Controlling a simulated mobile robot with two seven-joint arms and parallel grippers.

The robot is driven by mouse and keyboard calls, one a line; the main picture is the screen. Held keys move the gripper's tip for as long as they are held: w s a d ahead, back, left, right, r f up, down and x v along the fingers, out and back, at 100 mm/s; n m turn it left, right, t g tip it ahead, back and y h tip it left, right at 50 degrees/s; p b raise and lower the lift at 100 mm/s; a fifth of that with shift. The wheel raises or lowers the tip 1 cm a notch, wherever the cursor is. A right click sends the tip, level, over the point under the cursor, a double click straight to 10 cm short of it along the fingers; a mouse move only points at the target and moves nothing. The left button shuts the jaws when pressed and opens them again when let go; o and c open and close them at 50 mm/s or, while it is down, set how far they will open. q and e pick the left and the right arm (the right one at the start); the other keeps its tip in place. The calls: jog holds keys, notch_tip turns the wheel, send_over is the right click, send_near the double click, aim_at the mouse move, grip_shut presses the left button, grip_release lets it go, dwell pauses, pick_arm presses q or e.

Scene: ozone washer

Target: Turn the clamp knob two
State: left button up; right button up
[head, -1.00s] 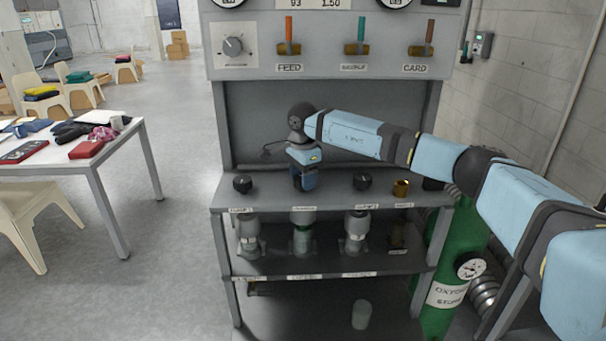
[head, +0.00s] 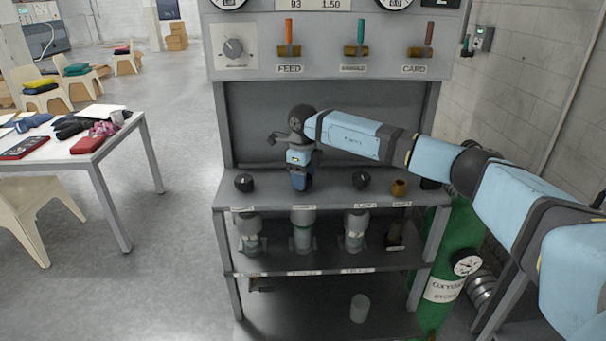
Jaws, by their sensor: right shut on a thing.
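My right gripper (head: 301,184) points down at the middle position of the bench's upper shelf, in the head view. It is shut on the clamp knob there, which the gripper body hides almost wholly. Another black clamp knob (head: 244,182) stands to its left and a third black knob (head: 361,180) to its right. Below the shelf, a cylindrical canister (head: 303,238) sits under the middle knob position, between two similar ones. My left gripper is not in view.
A brass fitting (head: 399,188) stands right of the knobs. The panel above has FEED, middle and CARD valve levers. A green oxygen cylinder (head: 446,290) stands at the bench's right. A white table (head: 127,150) with several items stands left, with open floor between.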

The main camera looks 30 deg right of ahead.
jog(key=m, duration=0.3)
jog(key=shift+r+p, duration=0.15)
jog(key=shift+p, duration=0.2)
jog(key=m+p, duration=0.1)
jog(key=m, duration=0.3)
jog(key=m+p, duration=0.1)
jog(key=m, duration=0.4)
jog(key=m+p, duration=0.2)
jog(key=m, duration=0.2)
jog(key=shift+m, duration=0.3)
jog(key=m+p, duration=0.1)
jog(key=m, duration=0.2)
jog(key=shift+m, duration=0.3)
jog(key=m+p, duration=0.1)
jog(key=m, duration=0.2)
jog(key=shift+r+m, duration=0.1)
jog(key=shift+m, duration=0.2)
jog(key=m+p, duration=0.2)
jog(key=m, duration=0.2)
jog(key=shift+m+p, duration=0.65)
jog(key=shift+m, duration=0.75)
jog(key=shift+d+m, duration=0.1)
jog(key=shift+m, duration=0.2)
